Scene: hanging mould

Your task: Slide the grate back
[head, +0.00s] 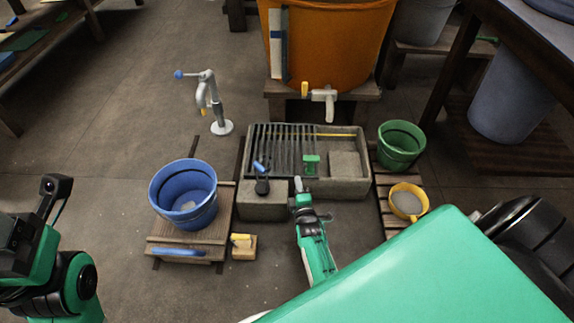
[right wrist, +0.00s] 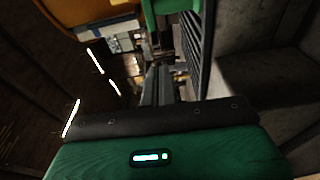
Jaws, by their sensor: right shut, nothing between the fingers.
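The grate (head: 281,146), a panel of dark parallel bars, lies over the left part of a grey stone trough (head: 368,185). A small green piece (head: 311,160) stands at the grate's right side, near the trough's front; whether it is fixed to the grate I cannot tell. My right gripper (head: 299,186) is shut and empty, just in front of the trough's front wall. In the right wrist view, the fingers (right wrist: 160,78) point towards the green piece (right wrist: 165,5), with the grate's bars (right wrist: 207,40) to their right. My left arm shows at the left edge; its gripper is not visible.
A blue bucket (head: 186,193) sits on a wooden stand. A green bucket (head: 401,146) and yellow pot (head: 407,202) stand right. An orange vat (head: 330,45) with a tap rises behind the trough.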

